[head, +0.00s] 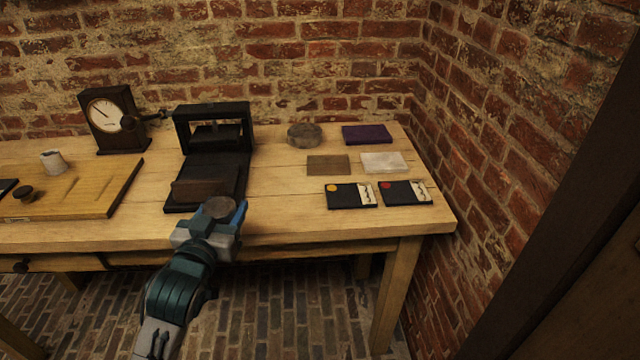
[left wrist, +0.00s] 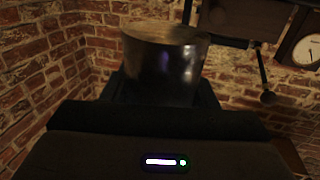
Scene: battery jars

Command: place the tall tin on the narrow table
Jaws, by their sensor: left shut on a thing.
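My left gripper (head: 222,216) is shut on a round, dark metal tin (head: 219,207), whose brownish round top shows between the fingers. In the left wrist view the tin (left wrist: 165,62) looks like a shiny dark cylinder with a flat top, and its lower part is hidden by the gripper. The gripper holds it at the front edge of a long wooden table (head: 300,222), in front of a black press-like device. I cannot tell if this is the narrow table, or whether the tin touches it. My right gripper is not in view.
The black device (head: 213,125) holds a brown block (head: 205,190). A dial gauge (head: 105,115) and wooden board (head: 95,190) are left. At right lie a grey round thing (head: 305,135), a purple pad (head: 367,134) and black cards (head: 350,196). Bare wood lies right of the device.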

